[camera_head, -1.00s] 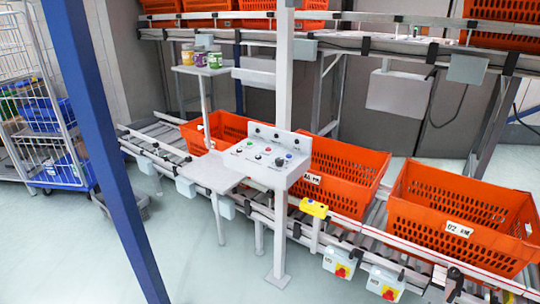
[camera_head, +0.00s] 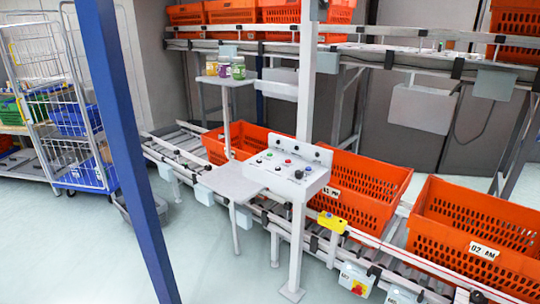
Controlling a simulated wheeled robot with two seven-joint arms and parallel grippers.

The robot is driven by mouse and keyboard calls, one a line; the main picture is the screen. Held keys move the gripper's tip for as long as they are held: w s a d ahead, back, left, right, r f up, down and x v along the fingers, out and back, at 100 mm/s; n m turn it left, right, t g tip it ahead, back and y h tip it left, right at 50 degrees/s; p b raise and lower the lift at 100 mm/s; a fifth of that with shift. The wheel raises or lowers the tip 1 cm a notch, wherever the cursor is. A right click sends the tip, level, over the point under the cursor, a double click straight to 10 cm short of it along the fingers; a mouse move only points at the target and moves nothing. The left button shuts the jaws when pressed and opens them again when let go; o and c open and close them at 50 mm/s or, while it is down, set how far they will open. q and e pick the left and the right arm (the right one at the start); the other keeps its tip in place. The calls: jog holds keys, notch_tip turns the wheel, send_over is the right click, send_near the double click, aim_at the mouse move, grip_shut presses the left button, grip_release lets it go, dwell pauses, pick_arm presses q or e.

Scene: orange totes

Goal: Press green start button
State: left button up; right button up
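A white control panel (camera_head: 284,172) stands on a post beside the roller conveyor. It carries several small buttons and knobs. A small green button (camera_head: 269,154) shows near its left back part, a red button (camera_head: 287,162) is to the right of it, and a blue one (camera_head: 309,168) is near the right end. The panel labels are too small to read. Neither of my grippers is in view.
Orange totes (camera_head: 478,230) sit on the lower conveyor behind and right of the panel. A yellow box (camera_head: 331,222) is on the conveyor's front rail. A blue post (camera_head: 130,160) crosses the left foreground. A wire cage trolley (camera_head: 65,110) stands at left. Floor in front is clear.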

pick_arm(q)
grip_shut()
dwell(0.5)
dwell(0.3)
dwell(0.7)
